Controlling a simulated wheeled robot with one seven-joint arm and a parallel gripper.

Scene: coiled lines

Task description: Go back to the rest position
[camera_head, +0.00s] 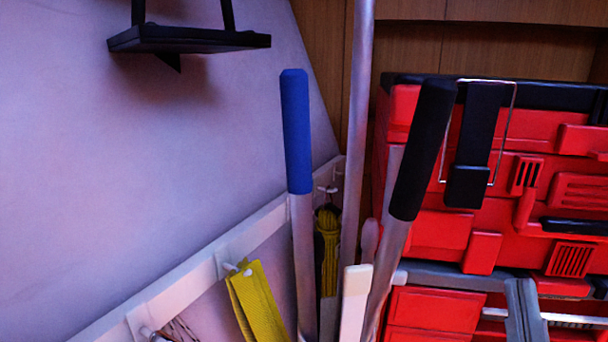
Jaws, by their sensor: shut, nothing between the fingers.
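My gripper is not in view. A flat yellow strap (257,305) hangs from a peg on the pale wall rail (195,277). A coiled yellow and dark line (328,240) hangs further along the rail, partly hidden behind a blue-handled pole. A thin pale cord (178,329) hangs at the bottom edge, mostly cut off.
A pole with a blue grip (296,130), one with a black grip (422,150) and a plain metal pole (356,120) stand in front. Red cases (430,230) are stacked at the right. A black shelf (188,39) juts from the upper left wall.

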